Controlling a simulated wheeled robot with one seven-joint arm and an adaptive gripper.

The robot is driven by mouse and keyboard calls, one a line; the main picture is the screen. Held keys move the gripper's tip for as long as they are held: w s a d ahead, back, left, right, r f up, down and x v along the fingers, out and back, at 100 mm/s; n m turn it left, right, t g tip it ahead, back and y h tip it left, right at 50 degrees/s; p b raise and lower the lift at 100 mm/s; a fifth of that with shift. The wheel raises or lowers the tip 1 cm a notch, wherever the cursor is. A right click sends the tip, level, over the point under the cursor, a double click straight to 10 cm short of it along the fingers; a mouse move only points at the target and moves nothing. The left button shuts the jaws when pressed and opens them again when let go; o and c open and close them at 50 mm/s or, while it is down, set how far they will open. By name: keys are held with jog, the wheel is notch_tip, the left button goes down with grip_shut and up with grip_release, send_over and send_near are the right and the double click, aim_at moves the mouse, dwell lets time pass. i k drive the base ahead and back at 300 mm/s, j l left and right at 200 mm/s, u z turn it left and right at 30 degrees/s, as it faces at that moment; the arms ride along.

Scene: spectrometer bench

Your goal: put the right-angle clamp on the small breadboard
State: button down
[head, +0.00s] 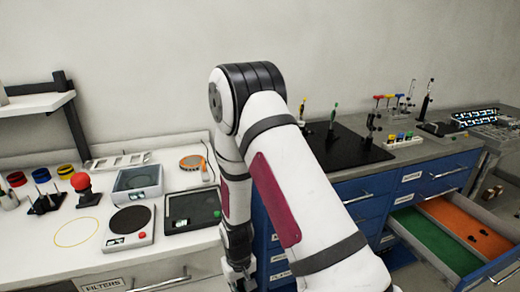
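No right-angle clamp can be made out for certain. Small dark pieces (478,238) lie in the orange part of the open drawer, too small to identify. A black board (352,156) lies on the grey bench behind my arm and may be the breadboard; its left part is hidden by my arm. Several posts stand on and around it. My gripper (238,278) hangs low, pointing down, between the white bench and the blue drawers. Its fingertips are at the bottom of the picture, and its opening and anything in it cannot be made out.
The open drawer (412,236) juts out at the lower right, with green and orange floors. The white bench (185,262) holds a round-plated instrument (130,220), a black tray (180,223), a grey box (138,183) and a red-topped knob (82,183). A shelf (35,104) stands at the left.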

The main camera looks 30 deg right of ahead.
aim_at(440, 128)
jog(key=l+u, duration=0.1)
jog(key=l, duration=0.4)
jog(key=k+l+u, duration=0.1)
jog(key=l, duration=0.35)
jog(key=k+l+u, duration=0.15)
jog(key=l, duration=0.3)
jog(key=k+l+u, duration=0.1)
jog(key=l, duration=0.4)
jog(key=k+l, duration=0.1)
jog(key=l, duration=0.35)
jog(key=k+l, duration=0.15)
jog(key=l, duration=0.3)
jog(key=k+l, duration=0.1)
jog(key=l, duration=0.35)
jog(key=k+l, duration=0.1)
jog(key=l, duration=0.4)
jog(key=k+l, duration=0.1)
jog(key=l, duration=0.35)
